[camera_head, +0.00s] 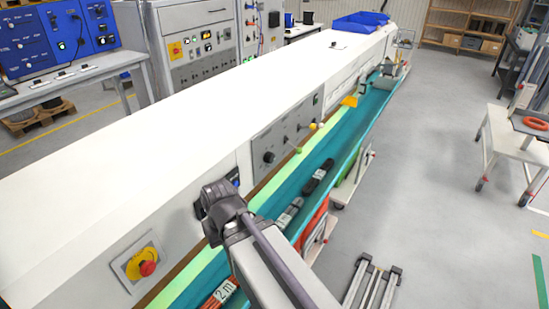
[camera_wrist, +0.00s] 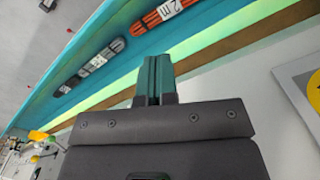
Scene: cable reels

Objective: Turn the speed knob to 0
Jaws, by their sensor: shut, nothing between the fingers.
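A grey control panel (camera_head: 287,139) is set into the side of the long white machine. It carries a round black knob (camera_head: 269,157) at its left, which looks like the speed knob; its pointer and scale are too small to read. My gripper shows in the wrist view (camera_wrist: 156,62) with its two fingers together and nothing between them. In the head view my wrist is in front of the machine's side, left of and nearer than the panel, apart from the knob; the fingertips are largely hidden there.
Left of my wrist is a red emergency stop (camera_head: 148,268) on a yellow plate. A teal trough (camera_head: 335,150) with cable bundles (camera_head: 318,176) runs below.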

